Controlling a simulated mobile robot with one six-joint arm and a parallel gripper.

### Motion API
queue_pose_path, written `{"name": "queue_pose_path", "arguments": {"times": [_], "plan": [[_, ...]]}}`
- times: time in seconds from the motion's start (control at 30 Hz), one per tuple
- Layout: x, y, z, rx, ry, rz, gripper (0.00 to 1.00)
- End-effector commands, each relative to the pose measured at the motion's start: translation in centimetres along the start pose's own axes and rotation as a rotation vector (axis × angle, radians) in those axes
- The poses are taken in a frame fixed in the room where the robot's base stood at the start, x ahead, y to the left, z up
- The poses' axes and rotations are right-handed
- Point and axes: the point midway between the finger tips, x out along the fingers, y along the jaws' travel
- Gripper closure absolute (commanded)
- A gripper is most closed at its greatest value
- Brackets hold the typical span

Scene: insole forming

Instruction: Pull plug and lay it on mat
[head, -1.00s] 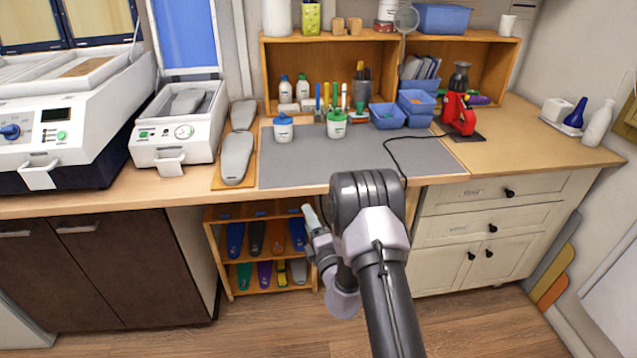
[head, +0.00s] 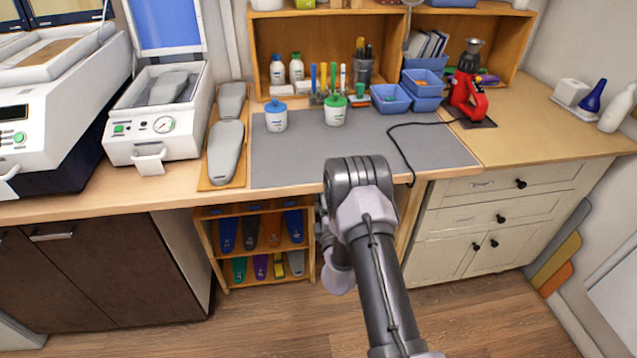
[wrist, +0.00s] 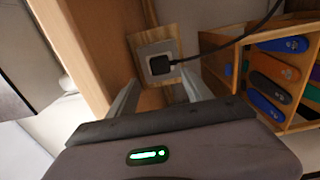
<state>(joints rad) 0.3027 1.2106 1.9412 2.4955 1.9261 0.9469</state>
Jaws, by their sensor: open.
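A black plug (wrist: 159,65) sits in a pale wall socket (wrist: 142,49) on a wooden backing, in the wrist view. Its dark cord runs from the plug up and to the right. My gripper (wrist: 157,94) is open, with its two pale fingers apart on either side below the plug; I cannot tell how far off the plug is. The grey mat (head: 360,160) lies on the worktop in the head view, and a black cord crosses its right part and hangs over the front edge. My gripper is hidden behind my arm in the head view.
A small wooden rack (head: 212,250) with several coloured insoles stands under the worktop; it also shows at the right of the wrist view (wrist: 222,60). Pots (head: 276,120) stand at the mat's back. A red machine (head: 466,92) stands behind its right corner.

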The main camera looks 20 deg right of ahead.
Motion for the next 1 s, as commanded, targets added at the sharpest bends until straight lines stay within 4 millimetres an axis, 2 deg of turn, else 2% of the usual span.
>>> {"name": "queue_pose_path", "arguments": {"times": [0.3, 0.5, 1.0], "plan": [[4.7, -0.1, 0.0, 0.0, -0.001, 0.002, 0.42], [6.7, -0.1, 0.0, 0.0, 0.0, 0.0, 0.42], [7.5, 0.2, 0.0, 0.0, 0.0, 0.004, 0.42]]}}
